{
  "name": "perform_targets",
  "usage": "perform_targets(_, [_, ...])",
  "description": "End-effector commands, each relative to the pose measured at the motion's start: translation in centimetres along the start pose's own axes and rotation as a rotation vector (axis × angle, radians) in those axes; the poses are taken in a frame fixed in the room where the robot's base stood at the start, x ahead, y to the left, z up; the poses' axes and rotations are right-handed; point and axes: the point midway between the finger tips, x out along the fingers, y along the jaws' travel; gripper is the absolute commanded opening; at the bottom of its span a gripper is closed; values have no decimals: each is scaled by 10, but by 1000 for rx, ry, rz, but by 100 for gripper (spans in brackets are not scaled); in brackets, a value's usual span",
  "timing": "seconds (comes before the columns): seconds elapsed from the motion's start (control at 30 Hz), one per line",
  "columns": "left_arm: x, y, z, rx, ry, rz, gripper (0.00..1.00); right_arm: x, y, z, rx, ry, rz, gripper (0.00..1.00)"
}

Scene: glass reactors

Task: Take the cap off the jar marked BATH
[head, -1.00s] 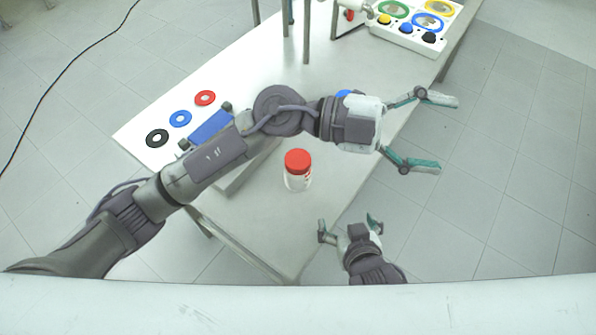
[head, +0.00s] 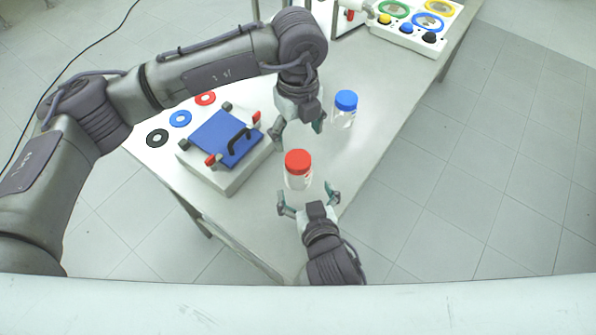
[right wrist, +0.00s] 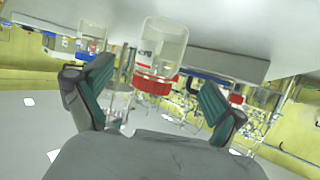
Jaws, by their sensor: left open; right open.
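A clear jar (head: 298,184) with a red cap (head: 298,161) stands upright on the table. A second clear jar (head: 342,119) with a blue cap (head: 346,99) stands farther back. I cannot read BATH on either. My right gripper (head: 307,196) is open just in front of the red-capped jar, its fingers spread toward the jar's sides, not closed on it. In the right wrist view the red-capped jar (right wrist: 160,45) appears upside down between the open fingers; its label is only partly seen. My left gripper (head: 299,127) is open, pointing down behind the red-capped jar and left of the blue-capped one.
A white box with a blue lid (head: 226,137) and black handle stands left of the jars. A white panel (head: 408,36) with coloured knobs is at the back right.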

Motion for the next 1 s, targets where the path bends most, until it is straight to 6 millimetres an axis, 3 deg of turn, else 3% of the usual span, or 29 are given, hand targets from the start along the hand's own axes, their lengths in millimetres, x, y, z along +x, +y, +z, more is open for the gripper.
perform_targets(0.2, [0, 0, 0, 1, 2, -1, 81, 43, 0, -1, -2, 2, 1, 95])
perform_targets(0.4, [0, 0, -1, 2, 2, -1, 81, 69, 0, 0, 0, 1, 0, 95])
perform_targets(0.83, [0, 0, -1, 2, 3, -2, 81, 80, 0, 0, 1, -1, 0, 95])
perform_targets(0.87, [0, 0, -1, 2, 3, -2, 81, 80, 0, 0, 1, -1, 0, 94])
perform_targets(1.0, [0, 0, -1, 2, 2, -2, 81, 79, 0, 0, 1, -1, 0, 70])
